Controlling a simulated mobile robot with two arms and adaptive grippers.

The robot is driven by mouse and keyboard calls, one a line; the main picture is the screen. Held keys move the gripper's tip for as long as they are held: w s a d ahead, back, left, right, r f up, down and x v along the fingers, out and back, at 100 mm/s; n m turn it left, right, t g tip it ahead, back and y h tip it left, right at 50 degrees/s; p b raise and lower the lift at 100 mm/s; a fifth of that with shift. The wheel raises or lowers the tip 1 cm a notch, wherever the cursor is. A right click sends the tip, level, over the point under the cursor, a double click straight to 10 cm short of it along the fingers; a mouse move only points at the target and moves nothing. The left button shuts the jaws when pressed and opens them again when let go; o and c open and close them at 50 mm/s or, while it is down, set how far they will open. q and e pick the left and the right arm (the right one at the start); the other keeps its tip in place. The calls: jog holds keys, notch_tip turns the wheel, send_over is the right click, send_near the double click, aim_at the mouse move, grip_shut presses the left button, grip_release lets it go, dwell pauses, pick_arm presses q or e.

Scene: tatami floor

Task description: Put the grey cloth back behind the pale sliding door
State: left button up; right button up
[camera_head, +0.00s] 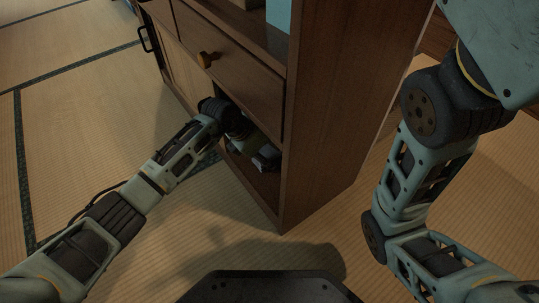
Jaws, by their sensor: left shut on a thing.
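My left gripper (250,146) reaches into the open lower compartment of the wooden cabinet (335,110). It is shut on the grey cloth (267,159), a small part of which shows inside the opening, close to the compartment floor. The fingertips are mostly hidden by my wrist and the shade. The pale sliding door (178,72) is at the left part of the cabinet's lower front, left of the opening. My right arm hangs at the right of the view, and its gripper is out of the picture.
The cabinet's side wall stands right of the opening. A light blue thing (278,14) is on the shelf above. The tatami floor (80,100) at the left is clear.

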aim_at(270, 149)
pick_arm(q)
jog(key=o, duration=1.1)
jog(key=p+v, duration=0.5)
jog(key=v, duration=0.1)
jog(key=shift+w+d+r, duration=0.1)
jog(key=shift+s+a+r+p, duration=0.3)
jog(key=shift+a+r+p, duration=0.15)
jog(key=shift+r+p, duration=0.1)
